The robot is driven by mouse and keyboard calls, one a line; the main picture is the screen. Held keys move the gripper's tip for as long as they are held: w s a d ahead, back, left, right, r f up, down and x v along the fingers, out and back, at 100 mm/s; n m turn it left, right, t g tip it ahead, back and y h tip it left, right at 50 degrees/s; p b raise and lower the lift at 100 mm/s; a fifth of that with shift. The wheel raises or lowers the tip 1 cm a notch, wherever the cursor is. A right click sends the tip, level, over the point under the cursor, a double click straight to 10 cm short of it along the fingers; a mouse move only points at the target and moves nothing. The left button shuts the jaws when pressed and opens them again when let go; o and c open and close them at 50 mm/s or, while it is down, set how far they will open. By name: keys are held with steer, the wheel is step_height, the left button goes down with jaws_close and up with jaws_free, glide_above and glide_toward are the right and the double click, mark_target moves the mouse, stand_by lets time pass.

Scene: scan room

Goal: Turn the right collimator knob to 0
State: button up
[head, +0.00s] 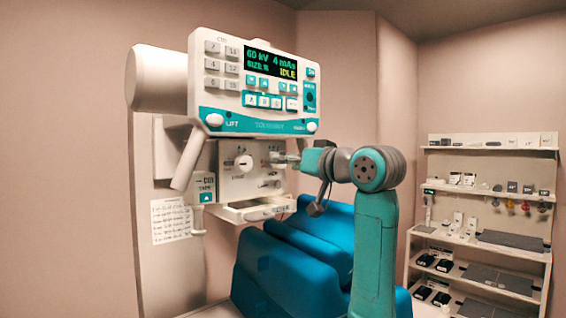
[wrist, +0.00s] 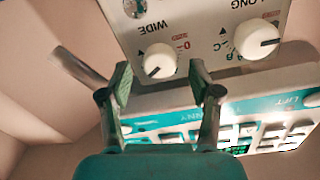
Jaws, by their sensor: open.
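The right collimator knob, labelled WIDE, is a white round knob (wrist: 158,61) on the pale panel. In the wrist view, which is upside down, it lies ahead of and between the fingertips. Its dark mark points to the lower left of that picture, away from the red 0 marking at its upper right. My gripper (wrist: 160,80) is open and empty; I cannot tell whether a finger touches the knob. In the head view my gripper (head: 283,158) is at the panel and hides most of this knob. The left knob, labelled LONG (wrist: 255,40), also shows in the head view (head: 243,162).
The console (head: 255,90), with buttons and an IDLE display, overhangs the panel. A handle (head: 188,158) hangs at its left. A small tray (head: 255,210) juts out below. A blue chair (head: 290,265) stands beneath, and shelves (head: 485,150) stand at the right.

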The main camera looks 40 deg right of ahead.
steer(key=shift+w, duration=1)
steer(key=c, duration=1.1)
steer(key=shift+c, duration=0.2)
